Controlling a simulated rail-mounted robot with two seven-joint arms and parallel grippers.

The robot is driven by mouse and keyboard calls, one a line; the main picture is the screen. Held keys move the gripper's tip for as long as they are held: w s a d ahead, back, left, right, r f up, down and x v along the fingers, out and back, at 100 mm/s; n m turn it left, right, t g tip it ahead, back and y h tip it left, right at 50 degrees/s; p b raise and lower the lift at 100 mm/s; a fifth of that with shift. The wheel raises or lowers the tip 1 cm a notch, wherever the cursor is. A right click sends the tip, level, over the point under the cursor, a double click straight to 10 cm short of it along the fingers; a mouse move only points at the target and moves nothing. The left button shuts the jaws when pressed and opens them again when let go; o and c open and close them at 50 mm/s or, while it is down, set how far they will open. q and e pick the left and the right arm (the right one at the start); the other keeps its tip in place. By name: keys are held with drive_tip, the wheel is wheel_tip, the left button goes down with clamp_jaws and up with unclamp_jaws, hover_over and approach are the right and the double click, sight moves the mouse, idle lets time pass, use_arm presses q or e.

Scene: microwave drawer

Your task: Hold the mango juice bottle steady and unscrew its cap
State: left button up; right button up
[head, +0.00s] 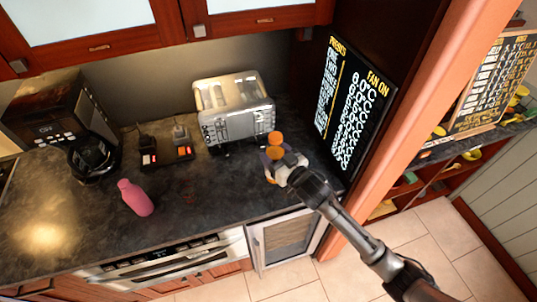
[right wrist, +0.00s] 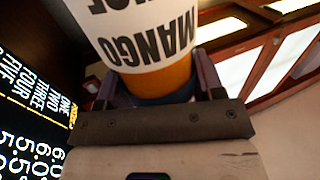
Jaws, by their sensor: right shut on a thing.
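The mango juice bottle (head: 275,152) is by the counter's right end, in front of the toaster. Two orange patches show there in the head view, the upper one round like a cap; the bottle is too small to tell its parts surely. My right gripper (head: 278,160) is shut around the bottle, one finger on each side. In the right wrist view the bottle (right wrist: 150,45) fills the space between the fingers (right wrist: 154,92); its white label reads MANGO upside down above an orange band. The cap is out of that view. My left gripper is not in view.
A silver toaster (head: 233,105) stands close behind the bottle. A pink bottle (head: 135,197), a black coffee maker (head: 88,155) and a small black tray (head: 165,157) stand to the left. A menu board (head: 352,105) is close on the right.

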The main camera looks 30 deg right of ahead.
drive_tip(key=shift+r, duration=0.1)
drive_tip(key=o, duration=0.6)
drive_tip(key=c, duration=1)
